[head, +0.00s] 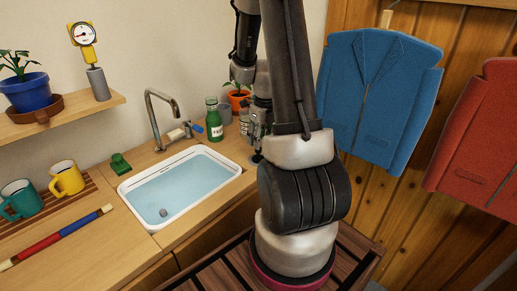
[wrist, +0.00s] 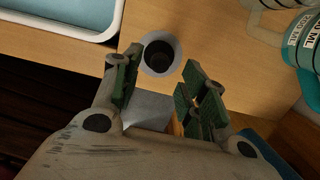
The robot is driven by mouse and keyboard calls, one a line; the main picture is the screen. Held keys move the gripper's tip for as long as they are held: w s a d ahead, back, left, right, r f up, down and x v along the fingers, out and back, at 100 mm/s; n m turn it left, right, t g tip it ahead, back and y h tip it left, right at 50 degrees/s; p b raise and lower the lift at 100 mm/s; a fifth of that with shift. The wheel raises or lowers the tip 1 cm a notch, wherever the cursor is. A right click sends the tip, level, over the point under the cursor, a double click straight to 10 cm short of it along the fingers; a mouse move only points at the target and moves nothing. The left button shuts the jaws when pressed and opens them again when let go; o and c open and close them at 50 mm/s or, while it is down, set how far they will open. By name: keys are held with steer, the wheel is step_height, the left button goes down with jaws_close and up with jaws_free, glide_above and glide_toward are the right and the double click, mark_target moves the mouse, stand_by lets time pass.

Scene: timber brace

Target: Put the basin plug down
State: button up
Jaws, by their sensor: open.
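A round grey piece with a dark centre, which looks like the basin plug (wrist: 160,54), sits on the wooden counter to the right of the basin. It also shows as a small dark disc (head: 256,158) in the head view. My gripper (wrist: 162,64) is open, with its green-padded fingers apart on either side of the near edge of the plug. I cannot tell whether a finger touches it. In the head view my gripper (head: 258,128) is above the counter, partly hidden by my arm. The white basin (head: 235,173) holds water, with a small grey drain (head: 163,212) at its bottom.
A tap (head: 157,120) and a green bottle (head: 213,120) stand behind the basin. A marked container (wrist: 300,45) is close on the right in the wrist view. Mugs (head: 67,178) and a red-blue rod (head: 60,236) lie at the left. Jackets (head: 375,95) hang at the right.

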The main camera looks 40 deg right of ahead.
steer(key=s+a+r+n+t, duration=0.1)
steer(key=s+a+r+n, duration=0.3)
steer(key=r+n, duration=0.45)
steer(key=s+a+r+n, duration=0.2)
steer(key=a+r+n, duration=0.4)
steer(key=r, duration=0.4)
steer(key=s+a+r+n+t, duration=0.1)
steer(key=s+n, duration=0.4)
steer(key=n, duration=0.5)
steer(key=s+a+r+n, duration=0.4)
steer(key=s+a+n, duration=0.1)
steer(key=n, duration=0.5)
steer(key=shift+s+t, duration=0.4)
steer(key=shift+s, duration=0.25)
steer(key=shift+r, duration=0.1)
stand_by(3.4)
